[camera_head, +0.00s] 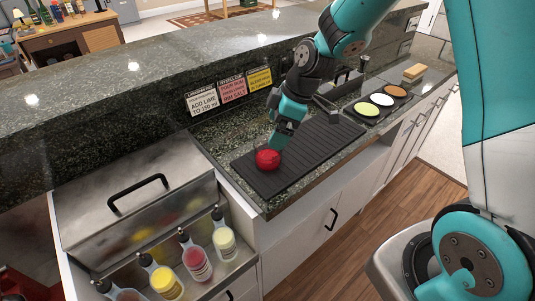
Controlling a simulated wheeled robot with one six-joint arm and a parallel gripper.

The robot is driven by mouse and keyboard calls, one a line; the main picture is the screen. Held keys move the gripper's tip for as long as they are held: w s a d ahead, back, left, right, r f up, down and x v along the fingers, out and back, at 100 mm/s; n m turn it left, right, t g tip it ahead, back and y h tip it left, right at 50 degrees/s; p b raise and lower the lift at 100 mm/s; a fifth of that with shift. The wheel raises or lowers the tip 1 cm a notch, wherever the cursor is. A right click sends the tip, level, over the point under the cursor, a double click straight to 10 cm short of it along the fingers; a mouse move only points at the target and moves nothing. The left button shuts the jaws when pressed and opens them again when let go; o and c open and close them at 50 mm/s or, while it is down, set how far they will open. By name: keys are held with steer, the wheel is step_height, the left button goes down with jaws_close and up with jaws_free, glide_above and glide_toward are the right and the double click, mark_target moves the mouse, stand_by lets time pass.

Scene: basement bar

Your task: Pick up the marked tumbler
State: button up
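A red, rounded tumbler-like thing (267,160) stands on the black ribbed bar mat (282,178), near the mat's left end. It is small in the picture, and I cannot make out a separate mark on it. My gripper (277,143) points down directly behind and above it, coming from the upper right. The gripper's lower end overlaps the red thing's upper right side in the picture. The fingertips are partly hidden, so I cannot tell whether they touch it or how far apart they are.
A steel bin with a black-handled lid (140,210) and several capped bottles (197,262) are at the lower left. Three recipe cards (232,89) line the raised ledge. A three-dish rimmer tray (382,100) and a sponge (414,73) lie at right. The mat's front is clear.

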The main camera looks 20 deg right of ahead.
mark_target(265, 145)
steer(key=p+x, duration=0.1)
steer(key=x, duration=0.4)
steer(key=shift+s+a+f+p, duration=0.2)
steer(key=shift+a+f+p, duration=0.05)
steer(key=shift+a+p, duration=0.2)
steer(key=shift+w+a+f, duration=0.1)
steer(key=shift+a+f, duration=0.05)
steer(key=shift+f, duration=0.3)
steer(key=c, duration=1.1)
steer(key=shift+o, duration=0.2)
steer(key=shift+r, duration=0.15)
